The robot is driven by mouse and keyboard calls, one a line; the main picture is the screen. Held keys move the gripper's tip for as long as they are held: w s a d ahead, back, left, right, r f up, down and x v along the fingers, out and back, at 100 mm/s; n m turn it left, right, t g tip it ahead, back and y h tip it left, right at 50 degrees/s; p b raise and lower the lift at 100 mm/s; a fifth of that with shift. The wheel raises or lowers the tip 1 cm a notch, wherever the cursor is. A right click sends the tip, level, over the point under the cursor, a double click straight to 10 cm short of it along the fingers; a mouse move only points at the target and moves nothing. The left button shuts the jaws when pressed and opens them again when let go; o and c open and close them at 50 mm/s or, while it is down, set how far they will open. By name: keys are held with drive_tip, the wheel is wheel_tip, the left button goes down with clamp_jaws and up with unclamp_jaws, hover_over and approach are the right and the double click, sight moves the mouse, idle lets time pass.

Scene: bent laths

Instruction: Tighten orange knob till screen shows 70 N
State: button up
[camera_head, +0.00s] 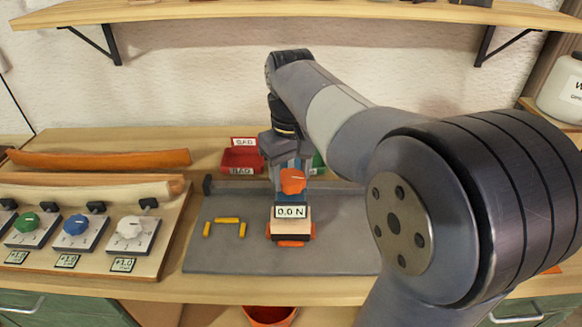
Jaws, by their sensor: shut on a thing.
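The orange knob (292,181) is in the middle of the head view, just above the screen. The screen (290,212) reads 0.0 N and sits on a small pale block with orange parts at its base. My gripper (291,168) comes down from above and is shut on the orange knob. Its fingertips are partly hidden, so the exact contact is hard to see.
A grey mat (225,262) lies under the device, with yellow strips (228,220) on it. A red bin (242,160) stands behind. At left, a board holds green, blue and white knobs (130,227). Bent laths (100,159) lie behind it. A shelf (200,12) spans above.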

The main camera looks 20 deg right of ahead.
drive_tip(key=m+p, duration=0.1)
drive_tip(key=m, duration=0.1)
drive_tip(key=m+p, duration=0.1)
drive_tip(key=shift+r+m, duration=0.2)
drive_tip(key=shift+m, duration=0.2)
drive_tip(key=m+p, duration=0.2)
drive_tip(key=m, duration=0.1)
drive_tip(key=shift+m, duration=0.3)
drive_tip(key=m+p, duration=0.1)
drive_tip(key=m, duration=0.2)
drive_tip(key=shift+m+p, duration=0.3)
drive_tip(key=shift+p, duration=0.05)
drive_tip(key=m+p, duration=0.1)
drive_tip(key=m, duration=0.2)
drive_tip(key=shift+m, duration=0.3)
drive_tip(key=m+p, duration=0.1)
drive_tip(key=m, duration=0.2)
drive_tip(key=shift+f+m, duration=0.1)
drive_tip(key=shift+m, duration=0.2)
drive_tip(key=m+p, duration=0.1)
drive_tip(key=m, duration=0.2)
drive_tip(key=shift+m, duration=0.4)
drive_tip(key=m+p, duration=0.1)
drive_tip(key=m, duration=0.3)
drive_tip(key=shift+m, duration=1.8)
drive_tip(key=shift+p, duration=0.3)
